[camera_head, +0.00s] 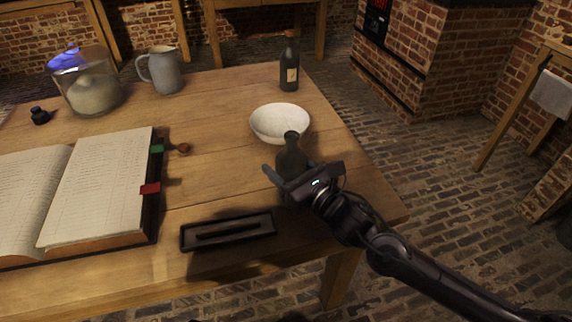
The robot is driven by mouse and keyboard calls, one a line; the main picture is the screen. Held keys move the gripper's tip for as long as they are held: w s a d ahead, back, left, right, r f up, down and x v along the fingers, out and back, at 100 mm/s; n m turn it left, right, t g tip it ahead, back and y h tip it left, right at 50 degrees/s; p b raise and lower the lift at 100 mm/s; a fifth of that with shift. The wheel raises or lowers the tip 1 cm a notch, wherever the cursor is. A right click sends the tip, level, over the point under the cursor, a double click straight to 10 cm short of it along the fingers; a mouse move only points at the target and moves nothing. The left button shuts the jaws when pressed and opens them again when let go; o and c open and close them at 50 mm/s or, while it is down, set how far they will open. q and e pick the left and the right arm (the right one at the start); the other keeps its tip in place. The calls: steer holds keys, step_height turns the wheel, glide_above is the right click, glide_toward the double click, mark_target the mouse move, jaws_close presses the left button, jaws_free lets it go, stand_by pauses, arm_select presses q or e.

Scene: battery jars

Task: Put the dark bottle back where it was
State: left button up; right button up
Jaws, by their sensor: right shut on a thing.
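A dark bottle (291,153) stands upright near the right front part of the wooden table, in front of the white bowl. My right gripper (290,180) reaches in from the right and is shut around the body of this bottle. The gripper hides part of its lower body, and I cannot tell whether its base touches the table. A second dark bottle (289,72) with a pale label stands upright at the table's far right corner. My left gripper is not in view.
A white bowl (279,122) sits just behind the held bottle. A black tray (229,232) lies at the front edge. An open book (95,195) fills the left. A grey jug (166,72) and glass jar (88,85) stand behind. The table's right edge is close to my arm.

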steer(key=o, duration=0.8)
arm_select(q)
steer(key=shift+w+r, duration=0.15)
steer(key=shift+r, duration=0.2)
arm_select(e)
steer(key=o, duration=0.4)
steer(key=shift+r, duration=0.1)
steer(key=shift+v, duration=0.95)
steer(key=v, duration=0.9)
steer(key=shift+s+d, duration=0.3)
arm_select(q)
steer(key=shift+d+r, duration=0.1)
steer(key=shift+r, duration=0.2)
arm_select(e)
steer(key=shift+s+d, duration=0.1)
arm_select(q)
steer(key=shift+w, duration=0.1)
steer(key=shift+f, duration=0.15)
